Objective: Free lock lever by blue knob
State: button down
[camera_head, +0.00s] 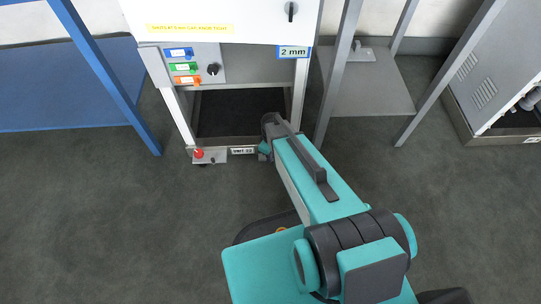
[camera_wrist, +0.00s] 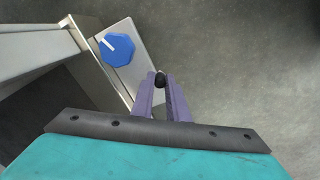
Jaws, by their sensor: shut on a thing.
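The blue knob (camera_wrist: 117,48) is eight-sided with a white mark and sits on a light metal plate (camera_wrist: 128,73) at the upper left of the wrist view. My gripper (camera_wrist: 161,85) has two purple fingers just right of and below it, apart from the knob. They are shut on a small black piece (camera_wrist: 160,78), which looks like the tip of the lock lever. The rest of the lever is hidden between the fingers. In the head view the blue knob and fingertips are hidden behind my arm's end, at the lower right of the dispenser frame.
The dispenser frame has a red knob (camera_head: 198,153) at its lower left, a "UNIT 03" label (camera_head: 243,150) and a dark open bay (camera_head: 240,112). Blue posts stand left, grey posts (camera_head: 338,75) right. Grey floor (camera_head: 110,225) lies clear at the left.

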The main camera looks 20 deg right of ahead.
jog(key=c, duration=1.7)
grip_release()
jog(key=shift+r, duration=0.1)
notch_tip(320, 180, up, 14)
jog(key=p, duration=0.3)
jog(key=shift+p, duration=0.3)
jog(key=shift+s+a+r+m+g+p, duration=0.75)
jog(key=shift+s+r+m+p, duration=1.1)
jog(key=shift+s+p, duration=2.45)
jog(key=shift+s+a+r+m+g+p, duration=0.4)
jog(key=shift+s+r+m+g+p, duration=0.65)
jog(key=shift+s+r+p, duration=3.05)
jog(key=shift+s+a+r+m+g+p, duration=1.1)
jog(key=shift+s+p, duration=2)
jog(key=shift+s, duration=2.7)
